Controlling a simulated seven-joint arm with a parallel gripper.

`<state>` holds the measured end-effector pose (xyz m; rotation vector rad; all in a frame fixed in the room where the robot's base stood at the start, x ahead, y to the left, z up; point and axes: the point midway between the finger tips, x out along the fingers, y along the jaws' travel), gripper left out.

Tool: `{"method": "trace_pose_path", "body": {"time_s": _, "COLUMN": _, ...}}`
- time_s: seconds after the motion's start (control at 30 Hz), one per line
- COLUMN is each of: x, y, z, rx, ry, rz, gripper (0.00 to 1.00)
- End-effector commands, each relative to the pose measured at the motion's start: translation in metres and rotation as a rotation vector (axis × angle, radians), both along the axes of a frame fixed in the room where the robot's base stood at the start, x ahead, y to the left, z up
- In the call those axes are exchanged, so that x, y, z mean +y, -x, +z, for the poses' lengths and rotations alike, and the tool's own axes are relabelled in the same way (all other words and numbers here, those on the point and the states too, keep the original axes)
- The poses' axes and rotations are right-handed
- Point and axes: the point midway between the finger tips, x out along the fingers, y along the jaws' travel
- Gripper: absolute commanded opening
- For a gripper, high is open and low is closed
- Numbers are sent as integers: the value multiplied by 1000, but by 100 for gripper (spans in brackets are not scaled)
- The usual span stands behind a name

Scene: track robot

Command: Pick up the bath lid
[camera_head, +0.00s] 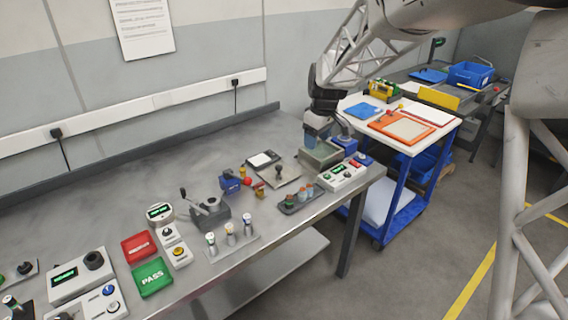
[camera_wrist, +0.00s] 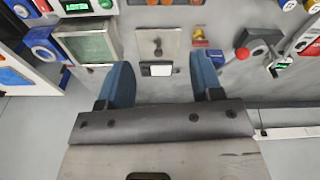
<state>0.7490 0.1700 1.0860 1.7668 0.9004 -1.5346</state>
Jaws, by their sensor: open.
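The bath lid (camera_head: 288,179) is a flat metal plate with a dark upright knob, lying on the grey bench. In the wrist view the lid (camera_wrist: 145,40) is at upper middle, in line with the gap between the fingers and beyond their tips. The bath (camera_head: 322,156) is an open-topped metal box with a greenish inside, beside the lid; it shows left of the lid in the wrist view (camera_wrist: 88,46). My gripper (camera_wrist: 164,76) is open and empty, its blue fingers apart. In the head view it hangs above the bench near the bath (camera_head: 317,128).
A small dark device with a white face (camera_head: 263,159) lies close beside the lid. A tray of small bottles (camera_head: 300,200) and a panel with buttons (camera_head: 343,176) are near the bench's front edge. Blue and red parts (camera_head: 231,183) lie to the left. The back of the bench is clear.

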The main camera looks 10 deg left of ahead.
Motion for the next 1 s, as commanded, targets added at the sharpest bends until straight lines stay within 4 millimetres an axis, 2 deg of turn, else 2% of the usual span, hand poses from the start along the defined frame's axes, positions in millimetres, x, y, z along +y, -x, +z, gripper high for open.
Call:
{"method": "trace_pose_path", "body": {"time_s": 0.2, "x": 36, "y": -47, "z": -38, "rx": 10, "ry": 1, "rz": 120, "gripper": 60}}
{"method": "trace_pose_path", "body": {"time_s": 0.6, "x": 100, "y": -116, "z": -114, "rx": 21, "ry": 1, "rz": 335, "gripper": 60}}
{"method": "trace_pose_path", "body": {"time_s": 0.8, "x": 119, "y": -134, "z": -139, "rx": 23, "ry": 0, "rz": 398, "gripper": 60}}
{"method": "trace_pose_path", "body": {"time_s": 1.0, "x": 124, "y": -138, "z": -145, "rx": 22, "ry": 0, "rz": 414, "gripper": 60}}
